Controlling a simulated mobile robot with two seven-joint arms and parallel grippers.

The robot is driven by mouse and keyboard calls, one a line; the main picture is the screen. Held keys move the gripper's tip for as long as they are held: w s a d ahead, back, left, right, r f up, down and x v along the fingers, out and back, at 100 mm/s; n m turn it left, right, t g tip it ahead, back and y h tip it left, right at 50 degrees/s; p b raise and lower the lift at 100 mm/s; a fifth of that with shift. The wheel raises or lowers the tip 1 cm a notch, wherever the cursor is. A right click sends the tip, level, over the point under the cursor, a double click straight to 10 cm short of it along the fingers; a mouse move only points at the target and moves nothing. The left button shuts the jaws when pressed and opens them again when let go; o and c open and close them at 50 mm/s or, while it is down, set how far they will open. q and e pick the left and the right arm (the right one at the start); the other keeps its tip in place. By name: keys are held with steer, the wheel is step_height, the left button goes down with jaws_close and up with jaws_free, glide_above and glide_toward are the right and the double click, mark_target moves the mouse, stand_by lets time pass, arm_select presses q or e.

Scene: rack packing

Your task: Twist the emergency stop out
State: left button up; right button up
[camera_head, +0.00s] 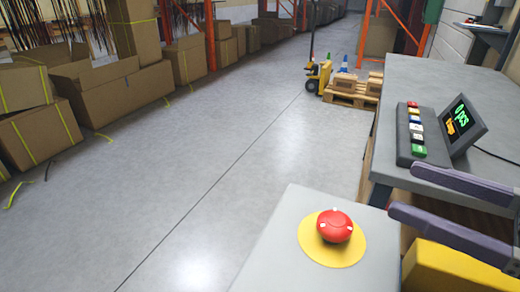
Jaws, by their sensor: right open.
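The emergency stop is a red mushroom button (334,226) on a round yellow plate (313,242), fixed on top of a grey box (285,230) at the bottom centre-right. I cannot tell whether the button is pressed in or out. My right gripper (403,190) reaches in from the right edge with two purple-grey fingers apart and nothing between them. Its fingertips are to the right of the button and a little higher in the picture, not touching it. My left gripper is not in view.
A grey table (420,85) at the right carries a panel of coloured buttons (404,145) and a small tilted display (462,122). A yellow bin (450,270) is at the bottom right. Cardboard boxes (110,85) line the left. A pallet truck (319,74) stands behind. The middle floor is clear.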

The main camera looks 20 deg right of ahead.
mark_target(338, 222)
step_height(338, 222, down, 7)
steer(key=s+n+g+y+b, duration=0.1)
steer(key=s+n+y+b, duration=0.1)
steer(key=s+y+b, duration=0.3)
steer(key=shift+h, duration=0.5)
steer(key=b+x, duration=0.1)
steer(key=x, duration=1.1)
steer(key=shift+w+d+r, duration=0.1)
steer(key=shift+w+d, duration=0.05)
steer(key=shift+w, duration=0.05)
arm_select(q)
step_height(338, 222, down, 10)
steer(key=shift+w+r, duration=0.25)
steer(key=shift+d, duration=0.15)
